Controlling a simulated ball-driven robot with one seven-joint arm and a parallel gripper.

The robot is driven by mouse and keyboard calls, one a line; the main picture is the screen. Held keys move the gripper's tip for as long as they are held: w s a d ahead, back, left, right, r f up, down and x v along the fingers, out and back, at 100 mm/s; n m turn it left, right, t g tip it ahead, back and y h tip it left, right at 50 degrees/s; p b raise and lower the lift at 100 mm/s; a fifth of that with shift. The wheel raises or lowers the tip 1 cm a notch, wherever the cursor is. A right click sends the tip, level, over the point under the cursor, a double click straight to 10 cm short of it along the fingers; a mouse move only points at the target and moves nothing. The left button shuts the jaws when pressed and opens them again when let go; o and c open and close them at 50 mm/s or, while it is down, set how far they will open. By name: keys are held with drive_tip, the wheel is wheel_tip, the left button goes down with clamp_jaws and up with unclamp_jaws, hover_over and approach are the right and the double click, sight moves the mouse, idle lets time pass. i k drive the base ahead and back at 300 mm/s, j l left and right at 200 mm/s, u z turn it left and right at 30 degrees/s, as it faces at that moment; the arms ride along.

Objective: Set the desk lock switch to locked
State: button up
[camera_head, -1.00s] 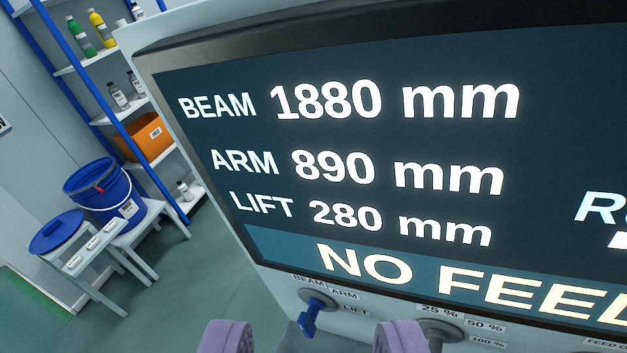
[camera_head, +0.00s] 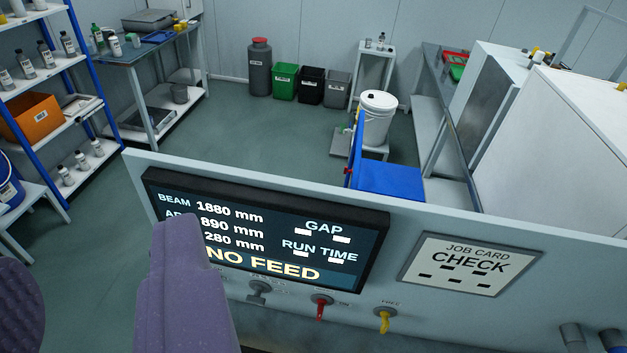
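A pale desk panel (camera_head: 400,335) carries a row of switches under its dark display (camera_head: 375,237). A grey knob (camera_head: 258,290), a red-handled switch (camera_head: 320,307) and a yellow-handled switch (camera_head: 384,319) show, the last two with handles pointing down. Their small labels are too small to read surely, so I cannot tell which one is the lock switch. My gripper (camera_head: 97,250) has two purple fingers, apart and with nothing seen between them. It is at the left, its right finger covering the display's lower left and the panel below it.
A job card plate (camera_head: 468,264) is on the panel to the right, with grey cylindrical parts (camera_head: 588,340) at the lower right corner. Behind the panel are a blue cart (camera_head: 388,182), a white bucket (camera_head: 377,118), bins (camera_head: 285,82) and shelving. Open floor lies between.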

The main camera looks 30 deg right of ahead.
sight(385, 315)
drive_tip(key=z, duration=1.05)
